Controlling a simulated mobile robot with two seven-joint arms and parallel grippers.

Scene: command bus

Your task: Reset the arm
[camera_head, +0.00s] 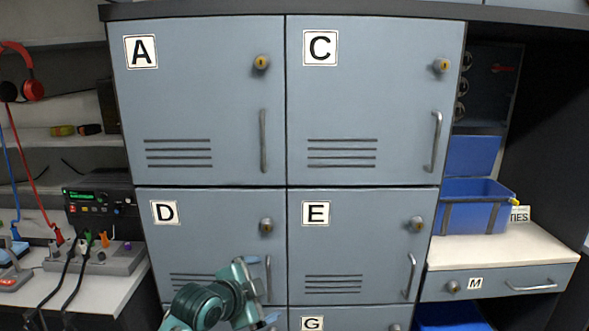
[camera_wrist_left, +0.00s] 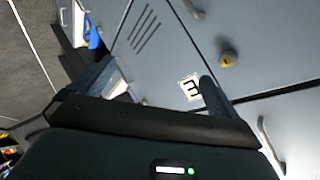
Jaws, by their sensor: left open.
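My left arm (camera_head: 205,305) is teal and comes in low in the head view, in front of the lower left lockers. My left gripper (camera_head: 262,290) is open, near the handle of locker D (camera_head: 208,238); whether it touches the handle cannot be told. In the left wrist view the spread fingers of the gripper (camera_wrist_left: 145,95) have nothing between them. My right arm and gripper are not in view.
Lockers A (camera_head: 200,100), C (camera_head: 375,100) and E (camera_head: 360,240) are shut, with protruding handles and yellow locks. A blue bin (camera_head: 470,210) stands on a white-topped ledge at right. At left are a black device (camera_head: 100,205) with cables and red headphones (camera_head: 22,75).

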